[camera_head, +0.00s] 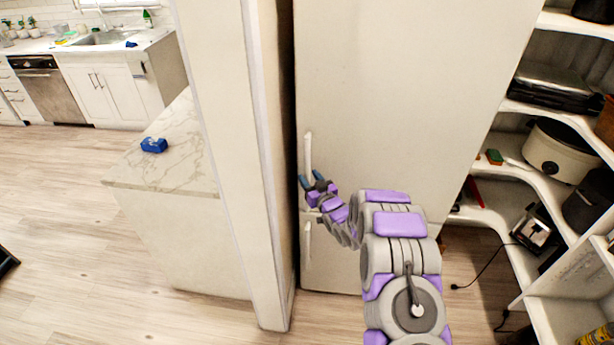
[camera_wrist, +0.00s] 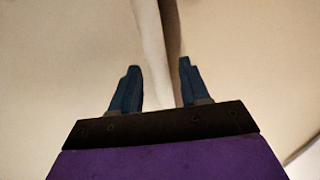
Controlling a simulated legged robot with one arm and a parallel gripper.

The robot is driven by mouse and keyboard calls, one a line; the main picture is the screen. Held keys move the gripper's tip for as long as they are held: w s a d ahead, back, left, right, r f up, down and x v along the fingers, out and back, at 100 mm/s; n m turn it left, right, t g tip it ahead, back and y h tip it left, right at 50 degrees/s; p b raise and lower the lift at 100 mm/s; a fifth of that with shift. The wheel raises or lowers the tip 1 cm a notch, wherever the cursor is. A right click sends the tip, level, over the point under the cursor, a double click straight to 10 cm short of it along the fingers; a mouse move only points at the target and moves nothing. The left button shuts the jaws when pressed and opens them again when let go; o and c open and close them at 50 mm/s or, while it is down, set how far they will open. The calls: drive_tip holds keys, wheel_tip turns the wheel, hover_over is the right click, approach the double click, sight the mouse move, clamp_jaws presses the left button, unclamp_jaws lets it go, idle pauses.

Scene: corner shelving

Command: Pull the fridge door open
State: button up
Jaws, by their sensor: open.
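The fridge (camera_head: 400,90) is tall and off-white, with an upper and a lower door, both shut. The upper door's vertical bar handle (camera_head: 307,150) is near its left edge, and a lower handle (camera_head: 307,243) is below it. My gripper (camera_head: 310,179) is open at the bottom end of the upper handle. In the wrist view, the two blue fingers of my gripper (camera_wrist: 158,66) are spread apart and empty. A pale vertical bar, seemingly the handle (camera_wrist: 149,40), shows between and beyond them, nearer the left finger. I cannot tell if the fingers reach around it.
A wall end (camera_head: 225,150) stands close left of the fridge. Beyond it is a marble-topped counter (camera_head: 175,165) with a blue object (camera_head: 154,145). White corner shelves (camera_head: 510,205) on the right hold a cooker (camera_head: 556,152) and a toaster (camera_head: 533,230). Wood floor (camera_head: 60,220) is open at left.

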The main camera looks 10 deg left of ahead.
drive_tip(key=shift+x, duration=1.15)
drive_tip(key=shift+c, duration=0.4)
clamp_jaws()
